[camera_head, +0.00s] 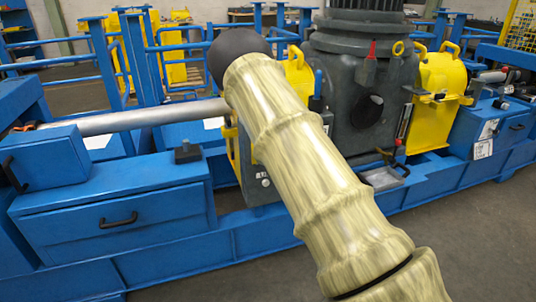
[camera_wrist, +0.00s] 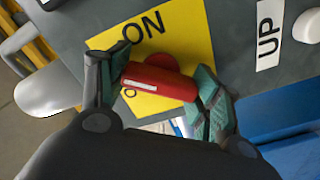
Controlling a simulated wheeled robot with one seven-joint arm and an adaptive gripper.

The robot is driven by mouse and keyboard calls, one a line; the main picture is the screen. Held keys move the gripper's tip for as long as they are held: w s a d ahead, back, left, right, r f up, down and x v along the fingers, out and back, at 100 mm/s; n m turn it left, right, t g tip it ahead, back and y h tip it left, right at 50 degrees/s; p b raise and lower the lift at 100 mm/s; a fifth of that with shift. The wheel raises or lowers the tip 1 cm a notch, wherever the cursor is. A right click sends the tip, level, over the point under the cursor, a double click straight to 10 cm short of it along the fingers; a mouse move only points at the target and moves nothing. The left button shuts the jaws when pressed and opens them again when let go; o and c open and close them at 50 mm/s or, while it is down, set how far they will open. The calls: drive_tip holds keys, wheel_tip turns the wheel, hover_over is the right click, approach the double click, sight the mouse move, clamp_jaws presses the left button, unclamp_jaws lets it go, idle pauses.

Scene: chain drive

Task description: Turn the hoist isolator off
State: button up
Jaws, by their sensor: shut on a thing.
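The hoist isolator shows in the wrist view as a red handle (camera_wrist: 160,83) with a round red hub behind it, on a yellow plate (camera_wrist: 185,30). "ON" is printed on the plate above the handle. A second word below starts with "O"; the rest is hidden. My gripper (camera_wrist: 163,80) is shut across the handle, with green finger pads at its left and right ends. The handle lies roughly crosswise in this view, between the two words. In the head view my arm covers the gripper, and I cannot make out the isolator.
A white "UP" label (camera_wrist: 268,34) and a pale round knob (camera_wrist: 308,26) are right of the plate. In the head view, blue drawer units (camera_head: 115,215), a grey shaft (camera_head: 140,117), a dark grey housing (camera_head: 345,85) and yellow guards (camera_head: 437,85) surround my arm. Floor is clear at lower right.

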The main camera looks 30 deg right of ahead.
drive_tip(key=n, duration=0.2)
drive_tip(key=n+b, duration=0.1)
drive_tip(key=n, duration=0.1)
drive_tip(key=shift+f+n, duration=0.2)
drive_tip(key=shift+n, duration=0.1)
drive_tip(key=shift+n+b, duration=0.4)
drive_tip(key=shift+n, duration=1.1)
drive_tip(key=shift+s, duration=0.1)
drive_tip(key=o, duration=1)
drive_tip(key=shift+d, duration=0.1)
drive_tip(key=shift+r, duration=0.1)
drive_tip(key=v, duration=1.2)
